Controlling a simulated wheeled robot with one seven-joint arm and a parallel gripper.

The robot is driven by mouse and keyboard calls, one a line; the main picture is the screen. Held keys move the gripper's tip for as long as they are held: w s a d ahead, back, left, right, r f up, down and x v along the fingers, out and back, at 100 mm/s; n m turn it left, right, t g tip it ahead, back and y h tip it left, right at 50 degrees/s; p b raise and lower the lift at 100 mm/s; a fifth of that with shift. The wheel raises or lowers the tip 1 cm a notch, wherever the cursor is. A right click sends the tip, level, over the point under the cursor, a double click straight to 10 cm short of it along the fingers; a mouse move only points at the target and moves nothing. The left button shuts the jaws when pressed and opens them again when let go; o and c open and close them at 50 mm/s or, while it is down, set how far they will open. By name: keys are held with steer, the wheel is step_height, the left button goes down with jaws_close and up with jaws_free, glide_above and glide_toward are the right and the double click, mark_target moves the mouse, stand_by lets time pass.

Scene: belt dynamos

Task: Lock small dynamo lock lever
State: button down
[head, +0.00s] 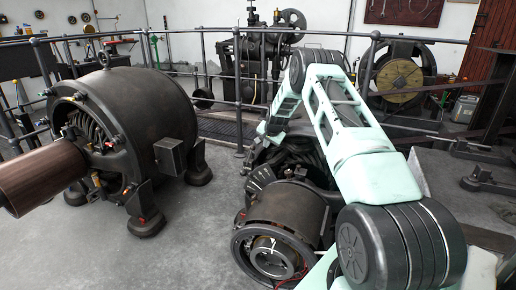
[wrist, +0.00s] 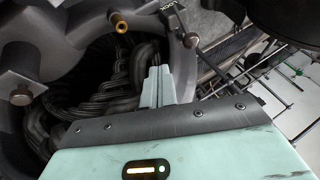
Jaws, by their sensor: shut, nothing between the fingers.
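The small dynamo (head: 285,222), a dark round machine with copper-toned parts at its front, stands at lower centre in the head view, partly behind my arm. In the wrist view its dark housing (wrist: 40,45) and grey looped coils (wrist: 122,75) fill the left and centre. My gripper (wrist: 157,70) has its two pale fingers together and empty, in front of the coils and beside the housing's inner edge. I cannot tell whether they touch. A brass-tipped stud (wrist: 119,22) sticks out above the fingers. The gripper's tips are hidden in the head view.
A larger dynamo (head: 125,120) with a copper-coloured cylinder (head: 42,176) stands at left. A metal railing (head: 238,95) runs behind, with older machines beyond. Grey floor (head: 195,235) is clear between the dynamos. Rods and railing (wrist: 275,85) show at right in the wrist view.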

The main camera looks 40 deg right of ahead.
steer(key=w+f, duration=0.3)
steer(key=w, duration=0.2)
steer(key=shift+w+f+b, duration=0.25)
steer(key=shift+b, duration=0.15)
steer(key=shift+w+r, duration=0.1)
